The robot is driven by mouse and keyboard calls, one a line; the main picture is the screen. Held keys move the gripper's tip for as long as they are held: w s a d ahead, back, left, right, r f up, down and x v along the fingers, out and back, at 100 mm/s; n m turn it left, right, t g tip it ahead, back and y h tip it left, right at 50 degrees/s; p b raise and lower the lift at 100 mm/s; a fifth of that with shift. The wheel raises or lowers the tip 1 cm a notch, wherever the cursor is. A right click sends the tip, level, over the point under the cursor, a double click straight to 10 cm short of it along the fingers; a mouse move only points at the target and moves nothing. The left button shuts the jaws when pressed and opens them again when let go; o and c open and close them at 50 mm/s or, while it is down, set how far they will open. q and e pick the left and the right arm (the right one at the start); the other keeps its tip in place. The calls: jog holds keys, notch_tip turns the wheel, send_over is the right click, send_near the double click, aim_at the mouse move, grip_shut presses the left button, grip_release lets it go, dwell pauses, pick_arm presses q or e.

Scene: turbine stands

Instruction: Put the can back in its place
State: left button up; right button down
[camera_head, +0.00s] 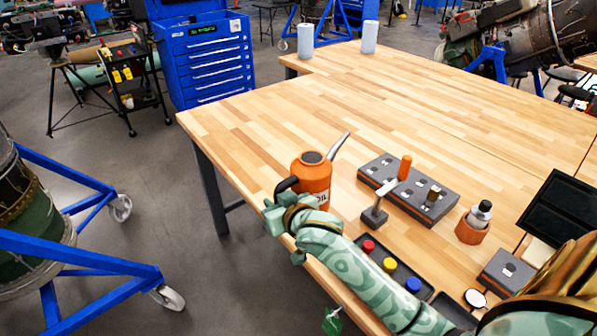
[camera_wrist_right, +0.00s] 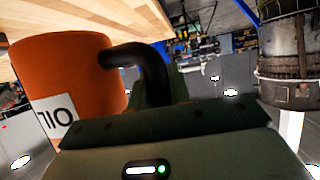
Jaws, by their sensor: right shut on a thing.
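The can is an orange oil can (camera_head: 314,172) with a black handle, a grey spout and a white OIL label. It is roughly upright at the front left edge of the wooden table. My right gripper (camera_head: 281,194) is shut on its black handle, on the can's left side. In the right wrist view the can (camera_wrist_right: 68,75) fills the left, and its handle (camera_wrist_right: 150,62) runs into my gripper (camera_wrist_right: 165,95). My arm hides the can's base, so I cannot tell whether it touches the table. My left gripper is not in view.
A grey block (camera_head: 445,207) with an orange-handled tool stands right of the can.

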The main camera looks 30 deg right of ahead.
jog(key=shift+m+h, duration=0.3)
jog(key=shift+h, duration=0.1)
jog(key=w+d, duration=0.1)
jog(key=d, duration=0.1)
jog(key=w+d+f+p, duration=0.1)
jog(key=d, duration=0.2)
jog(key=w+d, duration=0.1)
jog(key=d, duration=0.1)
jog(key=shift+w+d+f, duration=0.2)
jog(key=shift+d+f, duration=0.1)
jog(key=shift+f, duration=0.1)
jog(key=shift+d+f, duration=0.1)
jog(key=shift+f, duration=0.4)
notch_tip(320, 180, down, 5)
jog(key=b, duration=0.6)
jog(key=shift+f, duration=0.15)
jog(key=shift+w+f, duration=0.1)
jog(key=shift+f, duration=0.5)
pick_arm(q)
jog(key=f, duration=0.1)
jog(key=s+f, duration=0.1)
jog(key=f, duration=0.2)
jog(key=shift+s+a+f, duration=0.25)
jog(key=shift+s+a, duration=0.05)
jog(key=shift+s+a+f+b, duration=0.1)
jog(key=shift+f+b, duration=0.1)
jog(key=shift+b, duration=0.2)
pick_arm(e)
jog(key=shift+f, duration=0.7)
